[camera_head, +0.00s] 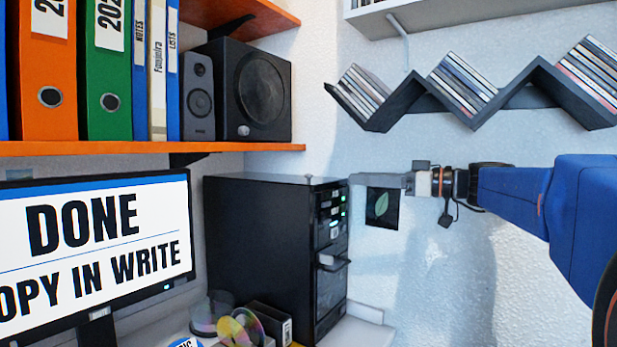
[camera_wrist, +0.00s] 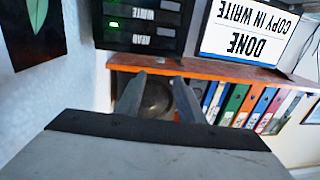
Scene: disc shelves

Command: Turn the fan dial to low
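I cannot make out a fan dial or its marks in either view. The black disc tower (camera_head: 262,240) stands in the middle of the head view, with green lights, slots and an open tray on its front. A tiny knob-like piece (camera_head: 308,178) shows on its top; I cannot tell what it is. My gripper (camera_head: 352,180) points left at the tower's upper front edge; whether it touches cannot be told. In the wrist view its two fingers (camera_wrist: 159,78) are apart with nothing between them. The tower's front (camera_wrist: 140,28) appears there upside down, with WRITE and READ labels.
An orange shelf (camera_head: 150,148) holds binders and speakers (camera_head: 262,92) above the tower. A monitor (camera_head: 100,240) reading DONE stands left. Discs (camera_head: 240,328) lie in front. A zigzag disc rack (camera_head: 480,100) hangs above my arm. A leaf picture (camera_head: 382,208) is behind my gripper.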

